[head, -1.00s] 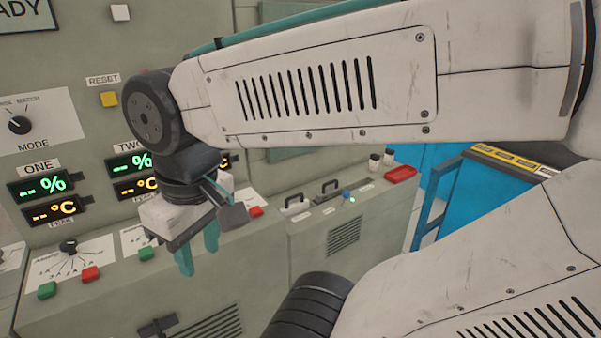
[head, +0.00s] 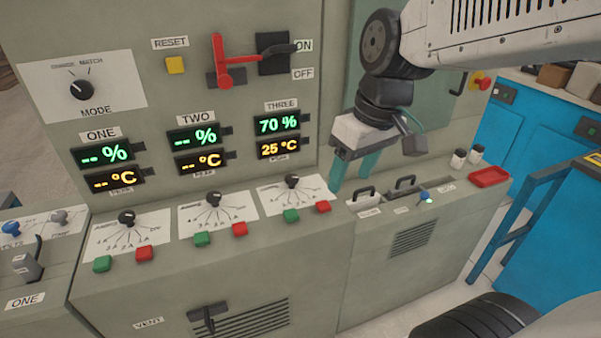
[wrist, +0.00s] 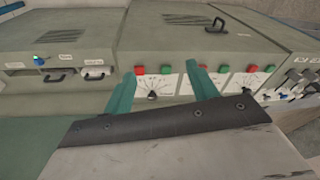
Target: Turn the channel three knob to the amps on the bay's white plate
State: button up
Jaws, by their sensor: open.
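The channel three knob (head: 292,181) is black, at the top of a white dial card (head: 310,190) on the sloping console top. Its dial lines fan out below it; their figures and the pointer's setting are too small to read. A green button (head: 291,216) and a red button (head: 323,206) sit below. My gripper (head: 352,180), with teal fingers, is open and empty, to the right of the knob in the head view and apart from it. In the wrist view the knob (wrist: 152,96) shows between and beyond my fingers (wrist: 160,78). I cannot pick out a bay plate giving amps.
Similar knobs for channel two (head: 213,199) and channel one (head: 126,216) stand to the left. The three display (head: 278,123) reads 70 % and 25 °C. A red lever (head: 222,70) juts from the panel. Black handles (head: 405,184) and a red tray (head: 488,177) lie right.

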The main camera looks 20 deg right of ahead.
jog(key=w+f+n+y, duration=0.1)
jog(key=w+f+n, duration=0.25)
jog(key=w, duration=1.05)
jog(key=n+t, duration=0.2)
send_near(292, 177)
jog(key=f, duration=0.1)
jog(key=shift+y, duration=0.4)
jog(key=x, duration=0.7)
jog(key=shift+w+d, duration=0.2)
jog(key=shift+w, duration=0.05)
jog(key=shift+a+f, duration=0.1)
jog(key=shift+f, duration=0.2)
jog(key=c, duration=1)
